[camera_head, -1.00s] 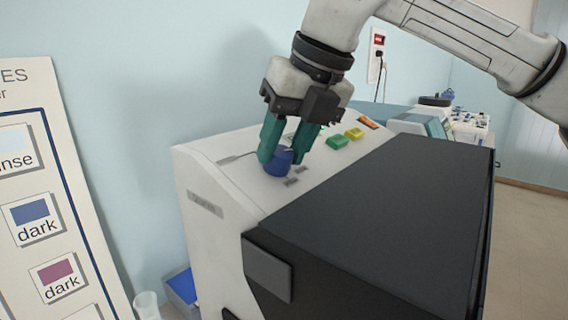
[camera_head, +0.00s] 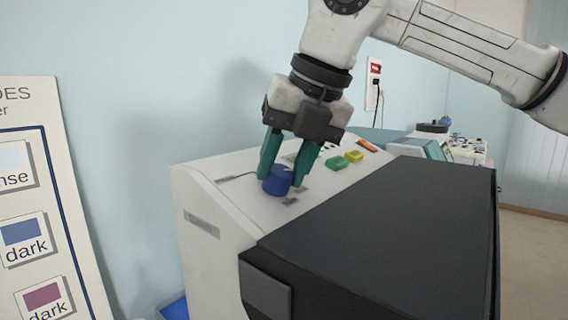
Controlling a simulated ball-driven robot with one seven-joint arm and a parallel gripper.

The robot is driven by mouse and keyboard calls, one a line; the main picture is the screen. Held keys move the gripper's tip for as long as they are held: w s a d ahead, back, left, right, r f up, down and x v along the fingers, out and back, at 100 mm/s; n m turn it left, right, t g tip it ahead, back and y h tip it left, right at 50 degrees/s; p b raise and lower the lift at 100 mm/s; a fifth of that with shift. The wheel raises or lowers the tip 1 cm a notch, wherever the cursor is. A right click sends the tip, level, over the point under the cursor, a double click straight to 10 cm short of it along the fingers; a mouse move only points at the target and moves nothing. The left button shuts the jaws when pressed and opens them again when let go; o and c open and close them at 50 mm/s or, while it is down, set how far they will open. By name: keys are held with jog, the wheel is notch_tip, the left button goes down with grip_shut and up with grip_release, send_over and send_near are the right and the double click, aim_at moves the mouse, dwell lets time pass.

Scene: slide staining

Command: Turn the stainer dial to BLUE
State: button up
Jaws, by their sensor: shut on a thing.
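The stainer (camera_head: 205,208) is a white machine with a large dark lid (camera_head: 390,220). Its blue dial (camera_head: 277,181) sits on the sloped top panel near the left end. My gripper (camera_head: 284,172) points down with its green fingers on either side of the dial, shut on it. Small grey marks (camera_head: 291,200) lie on the panel beside the dial; their lettering is too small to read. The dial's pointer direction cannot be made out.
Green (camera_head: 335,162) and yellow (camera_head: 354,156) buttons and an orange strip (camera_head: 367,146) lie on the panel right of the dial. A poster (camera_head: 48,188) with colour swatches stands at left. More equipment (camera_head: 465,148) stands behind at right.

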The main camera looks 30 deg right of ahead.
jog(key=o, duration=1)
jog(key=shift+o, duration=0.2)
jog(key=v, duration=1.1)
jog(key=shift+b, duration=0.4)
jog(key=shift+w+f, duration=0.1)
